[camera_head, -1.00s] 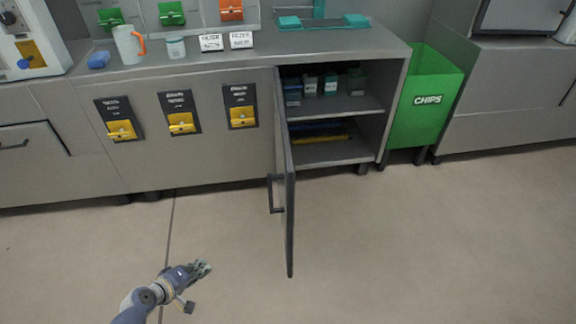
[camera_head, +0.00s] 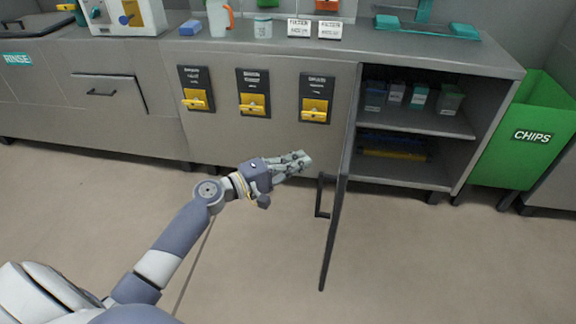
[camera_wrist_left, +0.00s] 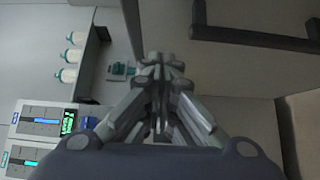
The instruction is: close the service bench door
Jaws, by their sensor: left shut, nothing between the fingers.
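The service bench door (camera_head: 338,220) stands open, swung out toward me from the left side of the bench's open compartment. Its dark bar handle (camera_head: 322,196) is on the door's left face. My left gripper (camera_head: 306,160) is shut and empty, just left of the door and near the handle in the head view; I cannot tell whether it touches anything. In the left wrist view the shut fingers (camera_wrist_left: 160,120) point toward a grey panel, with a dark handle bar (camera_wrist_left: 255,40) at the upper right. My right gripper is not in view.
The open compartment's shelves (camera_head: 420,122) hold several small containers and a yellow and blue item. A green CHIPS bin (camera_head: 525,140) stands right of the bench. Yellow latches (camera_head: 252,104) are on the bench front. The floor (camera_head: 440,260) right of the door is clear.

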